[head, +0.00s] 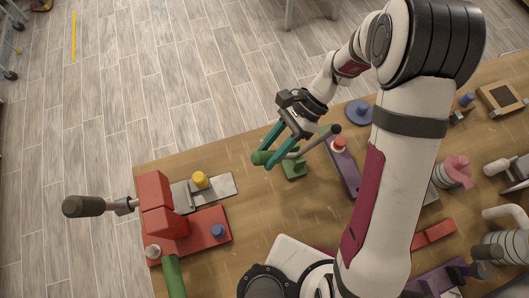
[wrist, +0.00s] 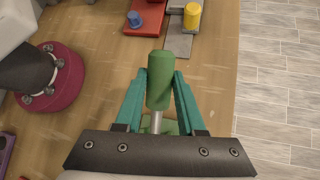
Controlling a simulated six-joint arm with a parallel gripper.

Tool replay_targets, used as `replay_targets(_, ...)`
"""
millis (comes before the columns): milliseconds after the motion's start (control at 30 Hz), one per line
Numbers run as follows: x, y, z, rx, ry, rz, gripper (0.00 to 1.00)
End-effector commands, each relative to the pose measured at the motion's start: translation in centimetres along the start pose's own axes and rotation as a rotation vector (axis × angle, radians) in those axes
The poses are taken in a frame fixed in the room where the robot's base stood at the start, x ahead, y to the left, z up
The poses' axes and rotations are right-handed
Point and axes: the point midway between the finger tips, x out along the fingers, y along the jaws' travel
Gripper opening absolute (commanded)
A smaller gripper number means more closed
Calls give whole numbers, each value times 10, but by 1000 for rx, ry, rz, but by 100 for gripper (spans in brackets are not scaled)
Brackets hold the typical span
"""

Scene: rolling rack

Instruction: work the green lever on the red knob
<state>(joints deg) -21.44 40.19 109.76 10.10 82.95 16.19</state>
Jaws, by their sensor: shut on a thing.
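A small green base (head: 294,168) stands below the rod. In the wrist view the grip (wrist: 159,80) lies between my teal fingers, with its silver rod running back toward the palm. My gripper (head: 268,156) is shut on this grip, above the table. The red knob (head: 339,143) sits on a purple plate (head: 345,172), just right of the green base and apart from it. My palm hides part of the base in the wrist view.
To the left stands a red fixture (head: 205,236) with a blue knob, and a grey plate (head: 224,185) with a yellow knob (head: 200,179). A blue disc (head: 360,112) lies behind the purple plate. The wooden table (head: 255,205) is bare between the red fixture and the green base.

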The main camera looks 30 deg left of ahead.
Motion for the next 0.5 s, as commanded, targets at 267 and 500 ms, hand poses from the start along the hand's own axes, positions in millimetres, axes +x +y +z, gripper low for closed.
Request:
replay_targets(267, -24, 6, -4, -61, -252, 13, 0)
replay_targets(500, -42, 10, -10, -115, -456, 24, 0)
